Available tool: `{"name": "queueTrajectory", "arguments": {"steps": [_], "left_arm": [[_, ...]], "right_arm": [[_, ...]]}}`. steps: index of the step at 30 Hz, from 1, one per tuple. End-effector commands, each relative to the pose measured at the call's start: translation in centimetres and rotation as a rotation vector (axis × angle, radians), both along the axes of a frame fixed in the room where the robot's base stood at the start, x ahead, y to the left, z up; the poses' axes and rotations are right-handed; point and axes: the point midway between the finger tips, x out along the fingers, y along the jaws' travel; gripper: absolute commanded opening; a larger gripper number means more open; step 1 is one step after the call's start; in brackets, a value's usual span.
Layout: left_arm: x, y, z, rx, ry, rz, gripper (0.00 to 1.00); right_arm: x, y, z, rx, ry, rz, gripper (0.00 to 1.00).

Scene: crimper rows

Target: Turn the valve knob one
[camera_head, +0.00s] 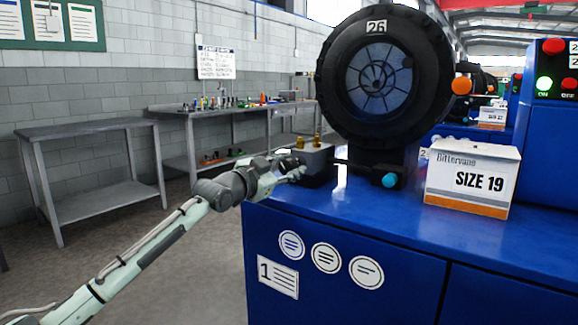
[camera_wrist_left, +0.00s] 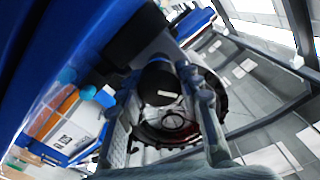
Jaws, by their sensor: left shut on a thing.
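The valve knob (camera_wrist_left: 160,82) shows in the left wrist view as a dark round knob with a short white mark on its face. In the head view the gripper hides the knob. My right gripper is in neither view.
A large black crimper ring (camera_head: 342,78) marked 26 stands behind the valve block. A white box (camera_head: 470,178) marked SIZE 19 and a cyan knob (camera_head: 389,180) are to the right. The blue bench (camera_head: 400,225) is clear in front. Grey tables (camera_head: 85,130) stand at the back left.

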Motion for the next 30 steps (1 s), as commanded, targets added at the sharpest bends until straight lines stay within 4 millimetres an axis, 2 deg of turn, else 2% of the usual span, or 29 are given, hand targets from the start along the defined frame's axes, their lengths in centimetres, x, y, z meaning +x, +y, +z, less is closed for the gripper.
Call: {"name": "queueTrajectory", "arguments": {"steps": [14, 26, 27, 30], "left_arm": [[0.0, 0.0, -0.1, 0.125, -0.087, 0.001, 0.06], [0.0, 0.0, -0.2, 0.127, -0.089, 0.0, 0.06], [0.0, 0.0, -0.2, 0.127, -0.089, 0.0, 0.38], [0.0, 0.0, -0.1, 0.127, -0.089, 0.0, 0.51]], "right_arm": [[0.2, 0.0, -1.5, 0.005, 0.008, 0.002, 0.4], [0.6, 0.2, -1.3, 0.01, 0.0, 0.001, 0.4], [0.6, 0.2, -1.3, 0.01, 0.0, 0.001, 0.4], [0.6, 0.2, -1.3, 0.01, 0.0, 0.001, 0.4]]}}
